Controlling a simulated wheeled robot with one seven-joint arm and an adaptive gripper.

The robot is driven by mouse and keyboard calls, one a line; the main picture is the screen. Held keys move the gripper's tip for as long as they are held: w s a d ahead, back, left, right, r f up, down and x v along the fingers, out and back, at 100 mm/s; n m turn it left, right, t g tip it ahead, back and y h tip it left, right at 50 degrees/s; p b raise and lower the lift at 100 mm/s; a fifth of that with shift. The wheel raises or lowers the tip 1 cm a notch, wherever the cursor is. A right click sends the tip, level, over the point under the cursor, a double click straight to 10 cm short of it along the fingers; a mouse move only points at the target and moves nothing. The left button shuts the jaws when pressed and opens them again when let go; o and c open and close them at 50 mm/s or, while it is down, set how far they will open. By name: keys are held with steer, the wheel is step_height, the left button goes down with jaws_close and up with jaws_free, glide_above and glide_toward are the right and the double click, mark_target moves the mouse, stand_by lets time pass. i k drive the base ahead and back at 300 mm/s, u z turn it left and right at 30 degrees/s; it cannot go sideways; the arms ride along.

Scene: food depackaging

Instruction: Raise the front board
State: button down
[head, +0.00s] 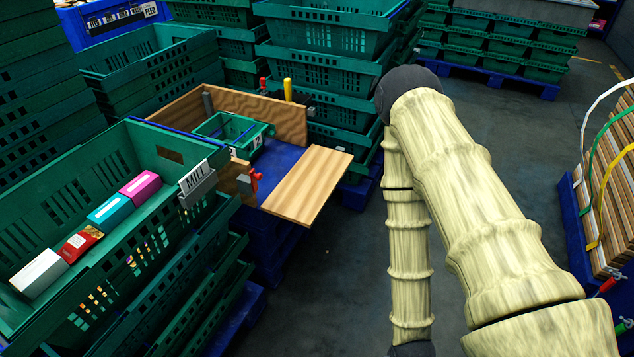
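The front board (308,185) is a light striped wooden panel at the open side of a small blue-floored station (272,160). It lies folded down, roughly flat, sticking out to the right over the floor. Brown wooden boards (245,108) stand upright along the back of the station, and a shorter wooden piece (236,176) stands at its near side. A red latch or clamp (254,181) sits by the near corner. My arm, in a pale cover, bends right of the board and reaches down to the bottom edge. My gripper is out of view.
A small green crate (233,132) sits inside the station. A large green crate (120,285) labelled MILL holds several boxes at the left. Green crate stacks stand behind. Stacked boards with straps (610,190) stand at the right. Grey floor (345,270) is open between.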

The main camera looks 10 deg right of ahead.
mark_target(302, 193)
steer(key=i, duration=0.95)
